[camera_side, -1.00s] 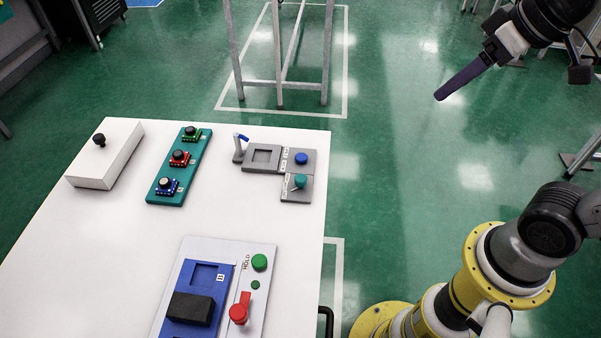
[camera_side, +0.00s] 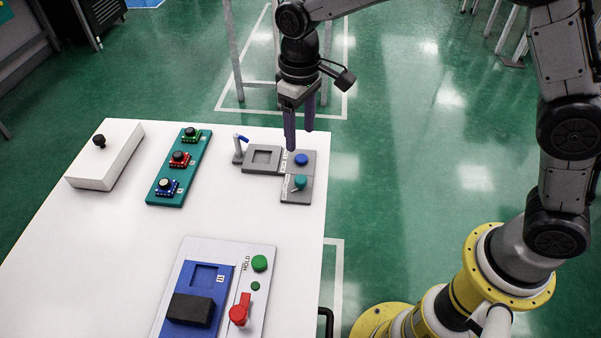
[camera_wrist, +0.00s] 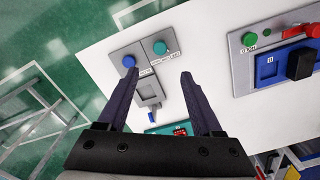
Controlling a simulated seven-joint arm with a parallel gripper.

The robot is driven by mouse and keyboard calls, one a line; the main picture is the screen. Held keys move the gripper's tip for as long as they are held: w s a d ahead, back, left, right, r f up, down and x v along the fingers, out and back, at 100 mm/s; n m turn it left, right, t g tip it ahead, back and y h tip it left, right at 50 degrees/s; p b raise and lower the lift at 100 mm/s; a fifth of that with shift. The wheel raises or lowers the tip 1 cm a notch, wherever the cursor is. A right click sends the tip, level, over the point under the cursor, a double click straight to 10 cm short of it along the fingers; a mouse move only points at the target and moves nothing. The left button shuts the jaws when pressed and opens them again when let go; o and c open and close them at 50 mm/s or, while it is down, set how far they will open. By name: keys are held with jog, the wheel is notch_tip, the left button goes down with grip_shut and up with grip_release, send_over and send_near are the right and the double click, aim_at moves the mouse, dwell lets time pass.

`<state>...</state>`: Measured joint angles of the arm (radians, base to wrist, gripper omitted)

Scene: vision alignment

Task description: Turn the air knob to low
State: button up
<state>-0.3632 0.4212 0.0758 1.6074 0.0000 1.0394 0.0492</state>
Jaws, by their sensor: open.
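A grey L-shaped panel (camera_side: 294,199) lies on the white table. It carries a blue knob (camera_side: 301,159) and a teal knob (camera_side: 300,181), with small white labels beside them that I cannot read, so I cannot tell which is the air knob. In the wrist view the blue knob (camera_wrist: 128,61) is by the left fingertip and the teal knob (camera_wrist: 160,47) lies beyond the gap between the fingers. My gripper (camera_side: 299,140) points down above the panel's far end, open and empty. Its fingers look apart from both knobs.
A square-recessed grey block (camera_side: 262,158) and a blue-lever post (camera_side: 239,148) adjoin the panel. A teal board (camera_side: 168,199) with several buttons and a white box (camera_side: 105,155) stand left. A panel with a red switch (camera_side: 239,313) lies in front. Table between is clear.

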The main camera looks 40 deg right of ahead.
aim_at(300, 179)
notch_tip(300, 179, down, 13)
jog(key=shift+f, duration=0.2)
dwell(0.3)
grip_shut()
